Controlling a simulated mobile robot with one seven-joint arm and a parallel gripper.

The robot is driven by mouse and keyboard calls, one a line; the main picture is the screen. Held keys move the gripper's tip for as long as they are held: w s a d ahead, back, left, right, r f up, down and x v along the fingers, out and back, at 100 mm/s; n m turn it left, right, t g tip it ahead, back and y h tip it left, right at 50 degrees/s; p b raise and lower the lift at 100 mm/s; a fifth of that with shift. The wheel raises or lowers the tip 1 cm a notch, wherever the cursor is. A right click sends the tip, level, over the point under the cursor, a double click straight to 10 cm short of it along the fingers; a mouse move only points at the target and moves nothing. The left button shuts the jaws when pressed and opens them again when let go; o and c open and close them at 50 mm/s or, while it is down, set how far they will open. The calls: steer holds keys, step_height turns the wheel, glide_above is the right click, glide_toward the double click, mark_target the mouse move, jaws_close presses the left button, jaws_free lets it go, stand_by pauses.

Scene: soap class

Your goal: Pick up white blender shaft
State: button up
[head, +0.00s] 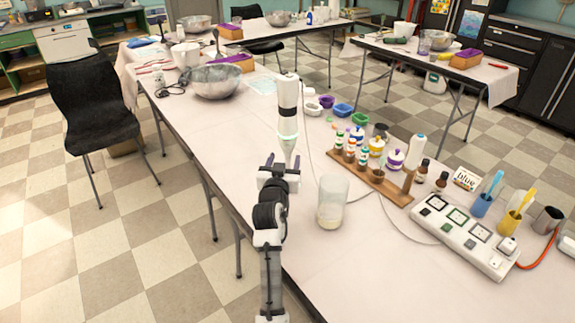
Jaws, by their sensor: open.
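A white blender (288,92) with a dark band and a pale shaft (288,145) shows in the head view near the middle of the white table. Its long axis runs up the picture, with the shaft end nearest me. I cannot tell whether it stands or lies. My gripper (280,167) is just below the shaft end in the picture, with its two fingers apart and nothing seen between them. The shaft's lower tip lies close to the fingers, and I cannot tell whether they touch.
A clear beaker (332,203) stands right of my gripper. A wooden rack (390,188) of small bottles and a white power strip (465,237) are farther right. A thin cord runs behind the beaker. A metal bowl (215,82) sits back left. The table left of my gripper is clear.

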mark_target(287, 152)
steer(key=w, duration=0.1)
steer(key=w+p, duration=0.1)
steer(key=w, duration=0.1)
steer(key=w+d+p, duration=0.1)
steer(key=shift+w+r, duration=0.15)
steer(key=shift+r, duration=0.1)
steer(key=shift+w+f, duration=0.15)
steer(key=shift+w, duration=0.4)
steer(key=shift+c, duration=0.4)
steer(key=c, duration=0.9)
steer(key=shift+c, duration=1.2)
steer(key=shift+r, duration=0.2)
